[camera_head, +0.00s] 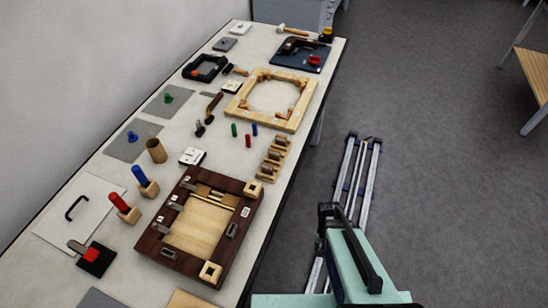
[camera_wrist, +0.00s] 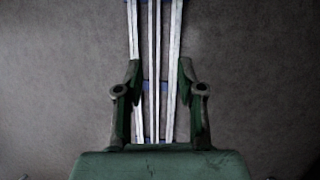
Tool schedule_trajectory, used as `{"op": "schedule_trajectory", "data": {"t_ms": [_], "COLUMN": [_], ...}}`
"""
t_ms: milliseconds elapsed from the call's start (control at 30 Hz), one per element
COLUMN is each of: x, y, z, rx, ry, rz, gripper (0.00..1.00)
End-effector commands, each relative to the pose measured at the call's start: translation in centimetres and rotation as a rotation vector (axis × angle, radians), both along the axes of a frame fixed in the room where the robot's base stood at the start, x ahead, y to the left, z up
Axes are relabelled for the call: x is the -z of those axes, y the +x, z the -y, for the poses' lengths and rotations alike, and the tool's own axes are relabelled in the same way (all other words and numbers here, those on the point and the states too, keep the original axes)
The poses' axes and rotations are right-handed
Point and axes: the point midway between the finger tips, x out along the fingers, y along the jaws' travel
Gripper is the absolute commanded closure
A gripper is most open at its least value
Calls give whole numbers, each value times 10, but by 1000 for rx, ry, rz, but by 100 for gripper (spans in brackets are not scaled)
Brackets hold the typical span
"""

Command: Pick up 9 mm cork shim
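My gripper (camera_wrist: 159,75) shows in the wrist view with its two dark green fingers wide apart and nothing between them. It points down over the floor rails, away from the table. I cannot tell for sure which thing is the 9 mm cork shim. Several small tan-brown pieces sit in a stepped wooden rack (camera_head: 272,160) at the right edge of the table in the head view. They are too small to read any size mark. A dark wooden frame (camera_head: 245,212) with a pale inner panel (camera_head: 198,228) lies nearer, on the same table.
The long pale table (camera_head: 215,140) also carries a light wooden frame (camera_head: 240,112), a brown cylinder (camera_head: 156,151), red (camera_head: 119,203) and blue (camera_head: 139,175) handled tools, and small coloured pegs (camera_head: 248,140). Floor rails (camera_head: 354,185) run beside the table. The floor at right is mostly clear.

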Motion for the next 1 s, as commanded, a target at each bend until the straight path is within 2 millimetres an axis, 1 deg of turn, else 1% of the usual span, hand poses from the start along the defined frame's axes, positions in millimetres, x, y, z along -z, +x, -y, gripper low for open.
{"op": "schedule_trajectory", "data": {"t_ms": [33,67,100,167,200,267,300,367,400,467,500,567,600,667,700,767,800,833,933,967,1000], "x": [5,3,0,-6,-11,-21,-28,-42,-51,-67,-78,-97,-111,-133,-148,-171,-185,-197,-235,-247,-264], "y": [32,48,70,103,124,156,177,208,228,257,276,303,320,343,356,372,381,386,399,401,401], "z": [5,8,12,19,24,32,37,45,50,59,65,73,78,84,87,87,86,84,68,61,50], "rx": [42,73,114,175,217,281,325,389,432,498,542,610,655,721,763,825,865,894,994,1025,1067], "ry": [-21,-34,-51,-76,-90,-109,-120,-134,-142,-150,-156,-160,-161,-160,-157,-150,-144,-139,-120,-112,-104], "rz": [49,78,117,175,215,272,311,372,411,469,510,568,604,654,684,718,735,745,758,757,749], "gripper": [61,61,61,61,61,61,61,61,61,61,61,61,61,61,61,61,61,61,61,61,61]}}
